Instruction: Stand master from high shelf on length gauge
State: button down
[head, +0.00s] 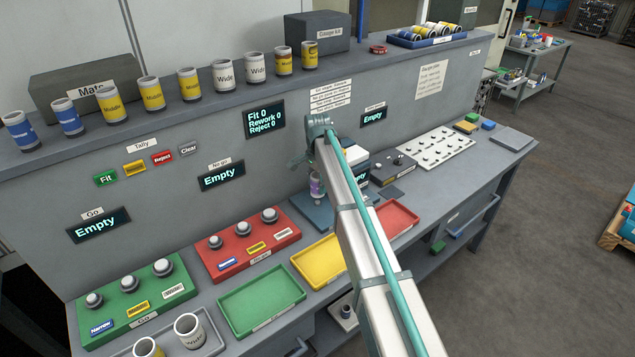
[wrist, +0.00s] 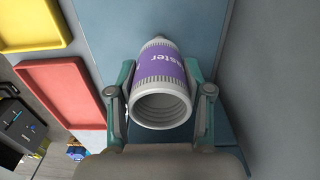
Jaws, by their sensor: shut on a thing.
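The master, a purple and white cylinder with its name on a band (wrist: 160,68), is between the two fingers of my gripper (wrist: 163,108). In the wrist view its open, ribbed end faces the camera and its narrower end points away, toward a blue surface (wrist: 150,15). In the head view the master (head: 316,187) hangs below my gripper, roughly upright, over or on a blue plate (head: 308,208). I cannot tell whether it touches the plate. My arm hides part of the plate and of the white and dark device (head: 355,163) beside it.
A red tray (head: 400,217), a yellow tray (head: 318,262) and a green tray (head: 262,300) lie in front. The Go block (head: 140,290) and No-go block (head: 245,245) carry knobbed gauges. Several cylinders line the high shelf (head: 205,102). A panel with displays rises behind the bench.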

aim_at(318, 202)
jog(key=shift+f+b, duration=0.85)
jog(key=shift+f, duration=1.3)
jog(key=shift+f, duration=0.15)
jog(key=shift+c, duration=2)
grip_release()
notch_tip(318, 202, up, 12)
